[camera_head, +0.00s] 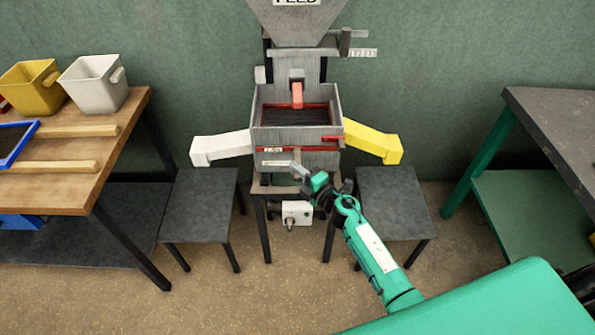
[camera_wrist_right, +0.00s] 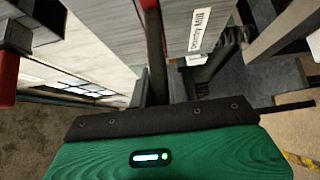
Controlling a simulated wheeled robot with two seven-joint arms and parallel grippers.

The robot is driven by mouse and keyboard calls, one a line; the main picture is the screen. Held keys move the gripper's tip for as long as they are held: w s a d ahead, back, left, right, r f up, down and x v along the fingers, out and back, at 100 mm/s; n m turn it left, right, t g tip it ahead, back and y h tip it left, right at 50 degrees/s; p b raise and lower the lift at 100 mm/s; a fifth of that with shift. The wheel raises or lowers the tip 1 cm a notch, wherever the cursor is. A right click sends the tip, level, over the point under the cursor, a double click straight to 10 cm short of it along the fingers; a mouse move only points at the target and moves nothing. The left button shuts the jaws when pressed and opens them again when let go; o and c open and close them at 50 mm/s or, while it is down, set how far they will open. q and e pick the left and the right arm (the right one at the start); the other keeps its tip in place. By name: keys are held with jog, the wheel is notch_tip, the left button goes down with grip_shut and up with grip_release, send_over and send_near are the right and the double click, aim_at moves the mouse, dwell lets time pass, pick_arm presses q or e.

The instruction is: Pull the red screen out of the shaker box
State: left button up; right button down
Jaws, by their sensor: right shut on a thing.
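The grey shaker box (camera_head: 284,133) stands upright below a hopper. The red screen (camera_head: 310,149) shows as a red strip across the box's front, with red edging also visible inside the open top. My right gripper (camera_head: 301,171) is at the front of the box, low and near the middle. In the right wrist view a narrow dark reddish bar, which looks like the screen's front edge (camera_wrist_right: 153,50), runs between my right fingers (camera_wrist_right: 158,88), which are shut on it. The fingertips are partly hidden there. My left gripper is not in view.
A white chute (camera_head: 221,147) and a yellow chute (camera_head: 373,141) stick out left and right of the box, over low dark tables (camera_head: 200,205). A wooden bench (camera_head: 75,195) with white and yellow bins is at left. A dark-topped table (camera_head: 565,125) is at right.

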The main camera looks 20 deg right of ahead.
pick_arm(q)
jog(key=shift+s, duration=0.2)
pick_arm(e)
jog(key=shift+r, duration=0.15)
jog(key=shift+s+p, duration=0.15)
jog(key=shift+p, duration=0.15)
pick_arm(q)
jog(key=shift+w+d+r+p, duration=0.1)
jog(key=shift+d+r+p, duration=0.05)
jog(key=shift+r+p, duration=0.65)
pick_arm(e)
jog(key=s+a, duration=0.2)
jog(key=s, duration=0.7)
jog(key=shift+a, duration=0.4)
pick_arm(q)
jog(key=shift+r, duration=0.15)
pick_arm(e)
jog(key=shift+s, duration=0.25)
